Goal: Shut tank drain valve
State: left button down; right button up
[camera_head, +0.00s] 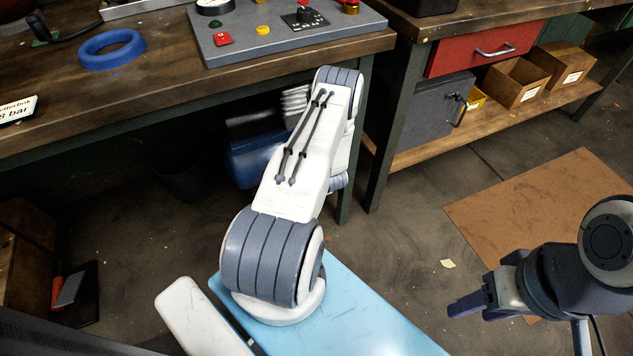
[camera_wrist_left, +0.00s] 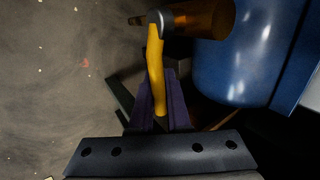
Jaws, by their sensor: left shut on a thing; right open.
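In the left wrist view a yellow valve lever (camera_wrist_left: 156,75) runs down the picture from its pivot. It lies between the two purple fingers of my left gripper (camera_wrist_left: 158,105), which is shut on it. A brass-coloured fitting (camera_wrist_left: 205,18) extends right from the pivot, across the lever's line. The blue tank (camera_wrist_left: 250,50) is right of the lever. In the head view the tank (camera_head: 250,157) shows partly under the workbench; my left arm hides the valve and left gripper there. My right gripper (camera_head: 478,306) is open and empty above the floor at the right.
The workbench (camera_head: 190,75) spans above the tank, carrying a blue ring (camera_head: 111,49) and a grey panel (camera_head: 285,38) with gauge and buttons. A bench leg (camera_head: 385,140) stands right of my left arm. A brown mat (camera_head: 540,205) lies on open floor at right.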

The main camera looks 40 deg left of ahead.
pick_arm(q)
jog(key=shift+s+f, duration=0.1)
jog(key=c, duration=0.9)
grip_release()
jog(key=p+v, duration=0.3)
jog(key=v, duration=0.7)
jog(key=shift+d+r, duration=0.15)
jog(key=shift+r, duration=0.1)
